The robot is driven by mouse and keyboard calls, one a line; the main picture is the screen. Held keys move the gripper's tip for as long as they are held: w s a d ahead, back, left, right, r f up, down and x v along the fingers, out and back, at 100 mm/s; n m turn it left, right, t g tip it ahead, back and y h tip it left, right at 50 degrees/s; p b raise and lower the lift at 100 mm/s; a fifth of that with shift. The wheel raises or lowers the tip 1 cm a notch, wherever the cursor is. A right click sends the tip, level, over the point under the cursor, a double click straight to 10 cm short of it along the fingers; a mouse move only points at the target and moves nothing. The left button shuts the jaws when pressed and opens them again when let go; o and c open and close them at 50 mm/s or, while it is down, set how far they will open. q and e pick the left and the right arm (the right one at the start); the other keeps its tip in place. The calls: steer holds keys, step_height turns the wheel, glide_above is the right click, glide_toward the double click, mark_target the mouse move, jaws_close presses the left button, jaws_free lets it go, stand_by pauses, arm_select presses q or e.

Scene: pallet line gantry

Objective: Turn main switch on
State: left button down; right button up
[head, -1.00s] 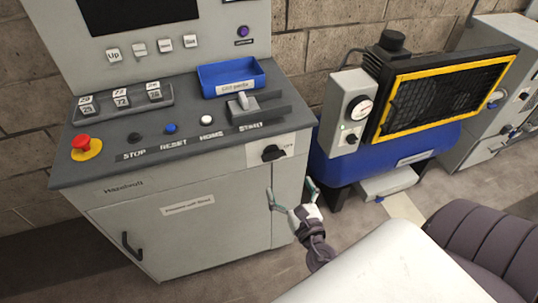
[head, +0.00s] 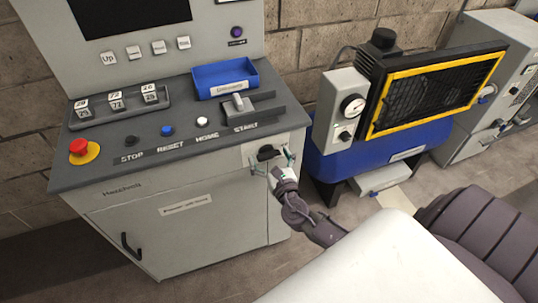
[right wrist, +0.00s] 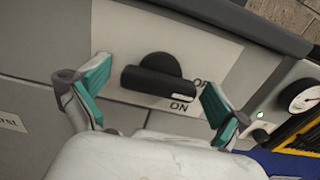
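The main switch is a black rotary knob (head: 267,153) on a pale plate on the front of the grey control cabinet (head: 120,215), near its right edge. In the right wrist view the knob (right wrist: 158,80) has its bar lying roughly level across the picture, with "ON" and a partly hidden "O.." label (right wrist: 190,97) at its right. My right gripper (head: 272,166) is open at the knob. In the wrist view its two teal fingers (right wrist: 152,95) stand on either side of the knob, apart from it. My left gripper is not in view.
The console top has a red emergency button (head: 82,150), several push buttons, a blue tray (head: 226,80) and a lever (head: 238,104). A blue compressor with a yellow-framed grille (head: 435,90) stands to the right. The floor between is narrow.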

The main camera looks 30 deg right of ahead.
steer(key=c, duration=1.1)
steer(key=shift+f, duration=0.1)
steer(key=m+b, duration=0.3)
steer(key=shift+f+m, duration=0.1)
steer(key=shift+m, duration=0.3)
steer(key=m+b, duration=0.3)
steer(key=m, duration=0.1)
steer(key=shift+m, duration=0.4)
steer(key=m+b, duration=0.1)
steer(key=m, duration=0.3)
steer(key=shift+d, duration=0.1)
steer(key=m+b, duration=0.1)
steer(key=m, duration=0.4)
steer(key=shift+m, duration=0.3)
